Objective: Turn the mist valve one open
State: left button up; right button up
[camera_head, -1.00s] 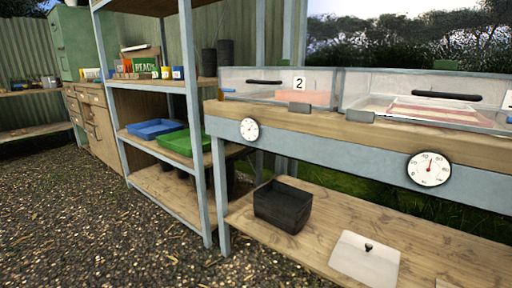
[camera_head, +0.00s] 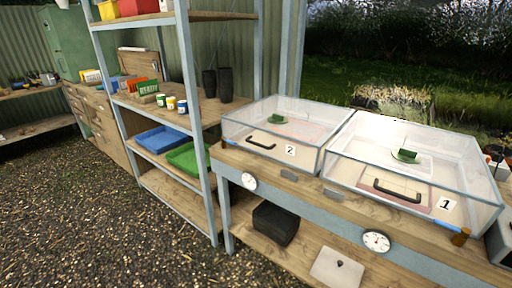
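Clear propagator box one (camera_head: 445,205), marked with a 1 and fitted with a black handle, stands on the right of the wooden bench. A small brass-coloured fitting (camera_head: 460,237) sits at its front right corner; it may be the mist valve, but it is too small to tell its setting. A round white dial (camera_head: 376,241) is on the bench front below box one. Neither of my grippers is in view.
Clear box two (camera_head: 290,150) stands left of box one, with another dial (camera_head: 249,181) below it. A shelf rack (camera_head: 197,120) with blue (camera_head: 160,139) and green trays (camera_head: 188,158) adjoins the bench. A black crate (camera_head: 275,222) is on the lower shelf. Gravel in front is clear.

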aim_at(465, 233)
jog(key=z, duration=0.95)
